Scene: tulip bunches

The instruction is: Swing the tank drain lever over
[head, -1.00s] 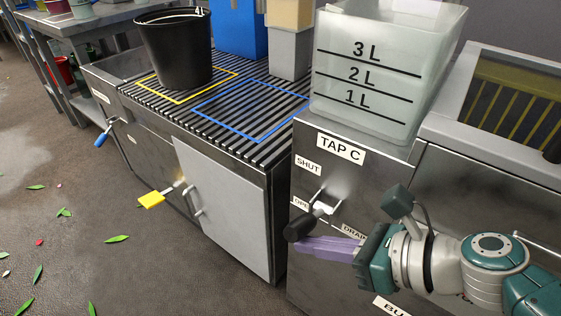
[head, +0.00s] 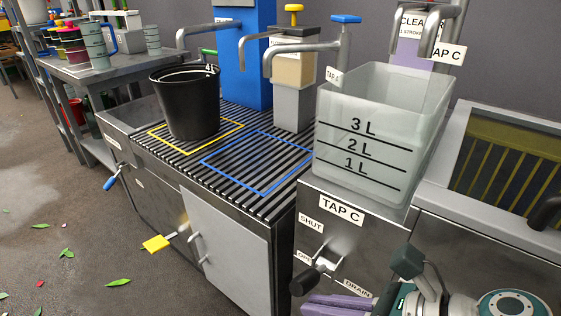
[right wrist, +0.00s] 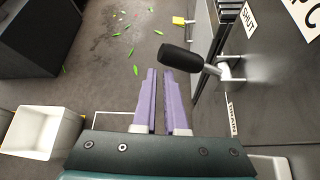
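The drain lever (head: 303,283) has a black grip on a pale metal arm, mounted on the cabinet front under the TAP C label (head: 341,210). The grip points out and to the lower left, partly covering the lower label, below the SHUT label (head: 311,224). The clear tank (head: 370,130) stands above, marked 1 L to 3 L. My right gripper (head: 306,306) is just below the grip, its purple fingers a narrow gap apart. In the right wrist view the empty fingers (right wrist: 159,72) are beside the black grip (right wrist: 180,58), with no clear contact. My left gripper is out of view.
A black bucket (head: 190,105) stands in the yellow outline on the slatted rack. The blue outline (head: 256,163) is empty. A yellow pedal (head: 157,243) and a blue-tipped lever (head: 110,183) stick out at the left. A white bin (right wrist: 42,133) stands on the floor.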

